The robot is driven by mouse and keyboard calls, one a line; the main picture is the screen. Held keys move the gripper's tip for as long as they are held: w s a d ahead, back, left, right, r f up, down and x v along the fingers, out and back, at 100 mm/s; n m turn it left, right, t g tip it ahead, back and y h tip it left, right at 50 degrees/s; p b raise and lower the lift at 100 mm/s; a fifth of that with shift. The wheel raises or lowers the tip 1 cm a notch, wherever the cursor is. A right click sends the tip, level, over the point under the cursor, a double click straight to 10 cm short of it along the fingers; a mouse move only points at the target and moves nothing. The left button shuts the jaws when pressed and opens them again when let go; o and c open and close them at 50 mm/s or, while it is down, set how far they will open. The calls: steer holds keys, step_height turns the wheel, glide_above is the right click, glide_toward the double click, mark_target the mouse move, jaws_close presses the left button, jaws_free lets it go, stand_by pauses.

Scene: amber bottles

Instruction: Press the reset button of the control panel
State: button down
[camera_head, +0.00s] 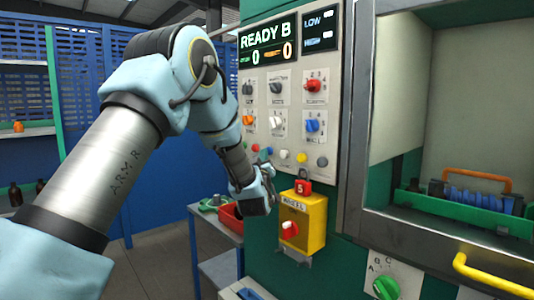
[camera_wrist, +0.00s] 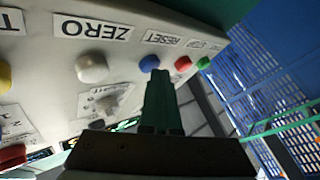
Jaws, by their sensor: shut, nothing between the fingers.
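The control panel (camera_head: 262,100) is a pale board with a display reading READY B, knobs and a row of coloured buttons. In the wrist view the picture is turned over, and the RESET label (camera_wrist: 163,40) lies beside the blue button (camera_wrist: 149,63). That button also shows in the head view (camera_head: 269,150). My gripper (camera_wrist: 158,73) is shut and empty, its green fingertips close to the blue button. I cannot tell whether they touch it. In the head view my gripper (camera_head: 267,167) is just below the button row.
The red button (camera_wrist: 183,63) and white button (camera_wrist: 92,66) flank the blue one; the green button (camera_wrist: 204,62) is beyond the red. A yellow box (camera_head: 303,222) with a red knob juts out below the panel. A red bin (camera_head: 231,219) stands on a side table.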

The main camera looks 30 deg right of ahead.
steer(key=shift+s+a+b, duration=0.2)
steer(key=shift+a+b, duration=0.45)
steer(key=shift+a, duration=0.2)
steer(key=shift+s+a+b, duration=0.25)
steer(key=shift+a+b, duration=0.45)
steer(key=shift+a, duration=0.55)
steer(key=shift+s+a+b, duration=0.2)
steer(key=shift+a+b, duration=0.45)
steer(key=shift+a, duration=0.55)
